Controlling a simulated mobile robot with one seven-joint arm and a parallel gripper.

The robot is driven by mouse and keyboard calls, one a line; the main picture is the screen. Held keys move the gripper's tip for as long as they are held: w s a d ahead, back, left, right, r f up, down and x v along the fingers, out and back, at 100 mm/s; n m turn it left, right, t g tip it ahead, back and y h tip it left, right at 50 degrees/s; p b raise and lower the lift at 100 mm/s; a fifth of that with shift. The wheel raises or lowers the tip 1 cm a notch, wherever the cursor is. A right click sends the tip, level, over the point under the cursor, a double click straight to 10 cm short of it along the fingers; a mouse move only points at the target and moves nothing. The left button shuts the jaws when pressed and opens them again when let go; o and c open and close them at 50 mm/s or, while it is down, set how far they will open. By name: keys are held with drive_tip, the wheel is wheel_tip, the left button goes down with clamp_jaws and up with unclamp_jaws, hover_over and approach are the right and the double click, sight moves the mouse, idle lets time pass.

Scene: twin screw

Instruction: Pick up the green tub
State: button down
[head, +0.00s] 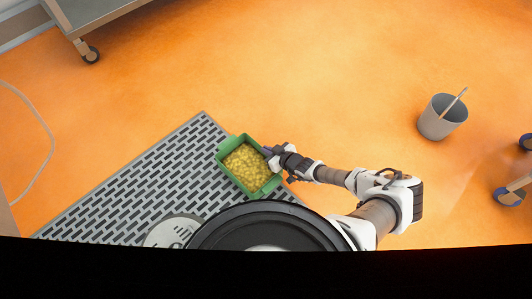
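The green tub (223,153) is full of small yellow pieces. It rests at the right edge of a grey slotted mat or grate (150,172) on the floor. My gripper (268,153) is at the tub's upper right rim, with my arm reaching in from the right. The gripper appears to touch or overlap the rim. Its fingers are small and dark here, so I cannot tell whether they are closed on the rim.
A grey bin (438,122) with a stick in it stands on the orange floor to the right. A wheeled metal table (90,12) is at upper left. A pale cable (45,125) lies at left. Blue-wheeled legs (508,195) show at far right. The central floor is clear.

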wheel_tip(320, 180, up, 34)
drive_tip(key=s+m+t+h+p, duration=0.2)
drive_tip(key=m+p, duration=0.1)
drive_tip(key=p, duration=2.3)
drive_tip(key=shift+s+f+h+p, duration=0.15)
drive_tip(key=shift+h+p, duration=0.15)
drive_tip(key=shift+d, duration=0.15)
